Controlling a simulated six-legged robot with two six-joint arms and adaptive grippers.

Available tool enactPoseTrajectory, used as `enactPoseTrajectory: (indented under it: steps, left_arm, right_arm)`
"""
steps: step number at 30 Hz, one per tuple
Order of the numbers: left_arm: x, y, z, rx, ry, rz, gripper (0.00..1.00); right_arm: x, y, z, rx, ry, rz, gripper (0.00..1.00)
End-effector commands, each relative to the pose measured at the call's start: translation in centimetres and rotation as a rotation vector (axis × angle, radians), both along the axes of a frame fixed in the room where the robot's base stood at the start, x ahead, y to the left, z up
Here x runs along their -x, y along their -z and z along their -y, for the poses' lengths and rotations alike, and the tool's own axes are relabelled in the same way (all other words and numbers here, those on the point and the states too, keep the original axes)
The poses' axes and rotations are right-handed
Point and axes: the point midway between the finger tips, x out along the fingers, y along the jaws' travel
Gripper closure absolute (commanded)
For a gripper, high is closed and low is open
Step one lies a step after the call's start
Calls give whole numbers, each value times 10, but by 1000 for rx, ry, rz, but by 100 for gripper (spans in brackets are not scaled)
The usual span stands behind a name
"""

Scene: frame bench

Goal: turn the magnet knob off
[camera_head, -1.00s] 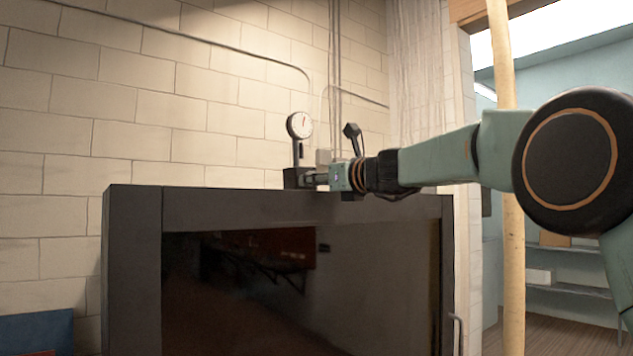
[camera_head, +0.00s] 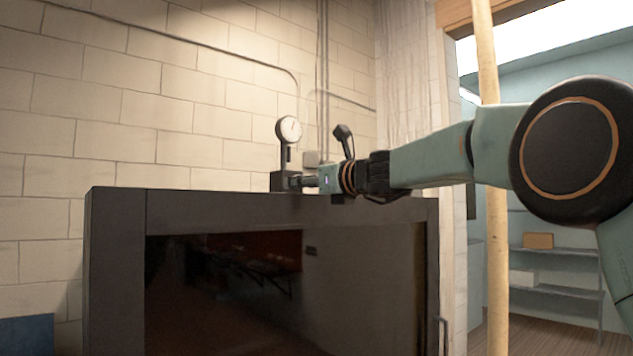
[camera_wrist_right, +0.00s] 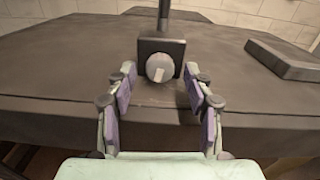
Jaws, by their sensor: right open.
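The magnet knob (camera_wrist_right: 160,68) is a round grey disc with a pale mark, on the front of a dark block (camera_wrist_right: 178,47) in the right wrist view. The block, the base of a dial gauge (camera_head: 289,130), stands on top of a dark cabinet. My right gripper (camera_wrist_right: 161,92) is open, with one finger to each side and short of the knob. In the head view my right gripper (camera_head: 310,183) reaches in from the right, close to the block (camera_head: 280,181). The knob is hidden there. My left gripper is not in view.
The dark cabinet (camera_head: 290,208) has a glossy dark front. A flat dark plate (camera_wrist_right: 285,60) lies on its top to the right in the wrist view. A block wall (camera_head: 120,110) stands behind. A pale pole (camera_head: 490,200) stands behind my right arm.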

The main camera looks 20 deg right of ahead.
Motion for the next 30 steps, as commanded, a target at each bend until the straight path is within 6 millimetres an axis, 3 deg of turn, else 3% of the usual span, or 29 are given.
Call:
enactPoseTrajectory:
  steps: [13, 30]
  left_arm:
    - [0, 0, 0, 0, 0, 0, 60]
    - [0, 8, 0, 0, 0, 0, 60]
  right_arm:
    - [52, -2, 20, -3, 1, 2, 48]
    - [59, 1, 21, -1, -1, 4, 48]
